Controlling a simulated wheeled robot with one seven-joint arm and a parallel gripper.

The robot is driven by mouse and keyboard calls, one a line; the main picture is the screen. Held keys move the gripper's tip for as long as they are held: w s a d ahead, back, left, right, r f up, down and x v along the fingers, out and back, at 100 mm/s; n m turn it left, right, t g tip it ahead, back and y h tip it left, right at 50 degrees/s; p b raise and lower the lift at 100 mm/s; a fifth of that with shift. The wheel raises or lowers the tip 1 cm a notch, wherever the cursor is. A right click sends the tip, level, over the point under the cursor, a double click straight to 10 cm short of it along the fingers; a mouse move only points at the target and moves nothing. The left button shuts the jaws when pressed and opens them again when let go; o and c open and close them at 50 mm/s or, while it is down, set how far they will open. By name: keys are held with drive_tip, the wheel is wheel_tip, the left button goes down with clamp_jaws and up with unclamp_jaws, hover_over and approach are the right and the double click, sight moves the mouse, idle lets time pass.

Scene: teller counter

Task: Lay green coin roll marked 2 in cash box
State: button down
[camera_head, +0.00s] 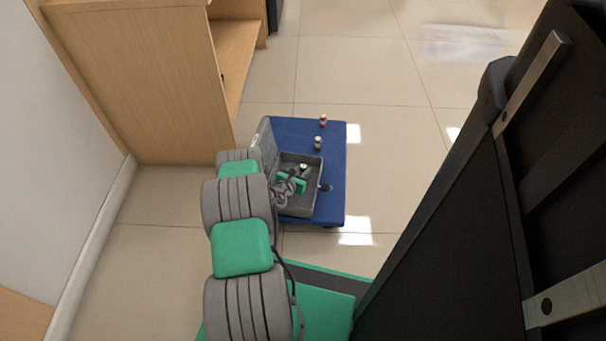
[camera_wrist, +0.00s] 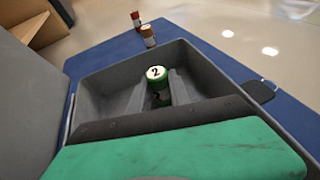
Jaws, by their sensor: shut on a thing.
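The green coin roll (camera_wrist: 161,86) has a pale end marked 2 that faces up in the wrist view. My gripper (camera_wrist: 159,96) is shut on this roll and holds it inside the outline of the grey cash box (camera_wrist: 222,72). In the head view the cash box (camera_head: 299,213) is open, with my gripper (camera_head: 302,171) over its inside and the roll's pale end (camera_head: 303,166) just showing. The roll's lower part is hidden, and I cannot tell whether it touches the box floor.
The box's raised lid (camera_head: 266,146) stands on its left side. The box sits on a blue surface (camera_head: 335,150). A red roll (camera_head: 323,120) and an orange-brown roll (camera_head: 318,142) stand behind the box. A wooden cabinet (camera_head: 150,85) is at left, a dark panel (camera_head: 470,220) at right.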

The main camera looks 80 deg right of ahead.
drive_tip(key=shift+d, duration=0.1)
drive_tip(key=shift+f, duration=0.2)
drive_tip(key=c, duration=1.2)
unclamp_jaws()
drive_tip(key=shift+r, duration=0.2)
drive_tip(key=p+v, duration=0.4)
drive_tip(key=v, duration=0.7)
drive_tip(key=shift+w+a+r+p, duration=0.15)
drive_tip(key=shift+a+p, duration=0.15)
drive_tip(key=shift+p, duration=0.05)
drive_tip(key=shift+a, duration=0.2)
